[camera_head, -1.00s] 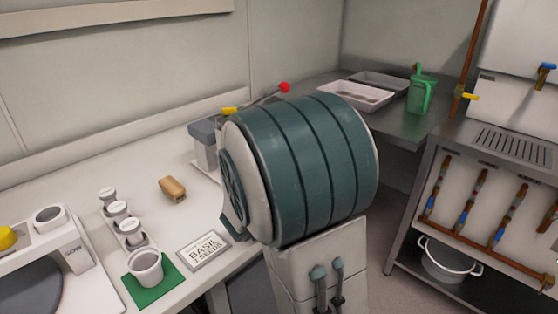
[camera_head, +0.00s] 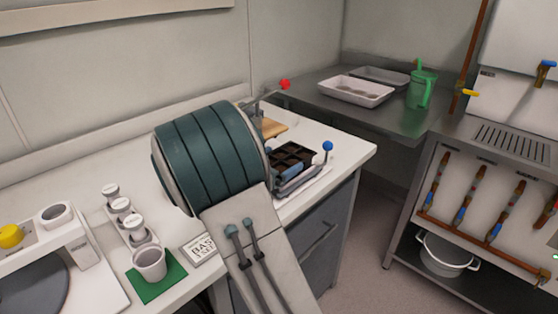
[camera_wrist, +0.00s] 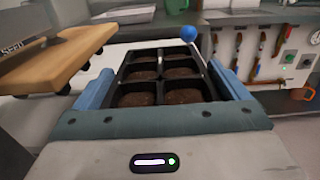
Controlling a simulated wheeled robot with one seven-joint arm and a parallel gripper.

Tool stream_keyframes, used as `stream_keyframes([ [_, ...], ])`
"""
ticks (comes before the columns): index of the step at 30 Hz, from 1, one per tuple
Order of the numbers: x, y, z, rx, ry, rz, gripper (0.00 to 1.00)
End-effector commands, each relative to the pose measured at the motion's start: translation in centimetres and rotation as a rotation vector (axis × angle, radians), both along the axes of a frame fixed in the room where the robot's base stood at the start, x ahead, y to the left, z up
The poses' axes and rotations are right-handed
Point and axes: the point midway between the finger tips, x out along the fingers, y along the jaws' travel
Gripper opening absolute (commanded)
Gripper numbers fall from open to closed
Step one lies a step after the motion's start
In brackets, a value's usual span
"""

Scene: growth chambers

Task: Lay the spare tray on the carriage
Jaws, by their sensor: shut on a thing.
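The spare tray (camera_head: 294,153) is black, with several square cells of dark soil. It looks about level, above the right end of the white bench. In the wrist view the tray (camera_wrist: 160,78) fills the middle, between the blue fingers of my gripper (camera_wrist: 160,88). My gripper is shut on it. In the head view my arm hides most of the gripper. The grey carriage (camera_head: 301,183) shows as a low frame just below and right of the tray. Whether the tray touches it I cannot tell. A blue knob (camera_head: 328,146) stands at its right end.
A wooden board (camera_wrist: 60,58) is close left of the tray in the wrist view. A red-knobbed lever (camera_head: 284,84) stands behind. Cups, a green mat (camera_head: 155,284) and a label card are on the left bench. White trays (camera_head: 355,92) and a green jug (camera_head: 421,90) sit on the back counter.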

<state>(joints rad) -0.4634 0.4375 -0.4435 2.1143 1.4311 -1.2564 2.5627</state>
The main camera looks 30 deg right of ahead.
Motion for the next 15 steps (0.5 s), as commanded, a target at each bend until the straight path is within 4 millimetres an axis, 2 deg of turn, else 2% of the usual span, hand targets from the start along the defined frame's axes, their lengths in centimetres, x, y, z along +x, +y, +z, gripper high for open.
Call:
stream_keyframes([
  [2,-0.1,-0.2,0.0,0.000,-0.001,-0.003,0.41],
  [3,-0.1,-0.2,-0.1,0.001,0.000,-0.003,1.00],
  [11,-0.1,0.2,-0.1,0.001,0.000,0.000,1.00],
  [15,-0.6,1.8,-0.1,0.003,-0.001,0.004,1.00],
])
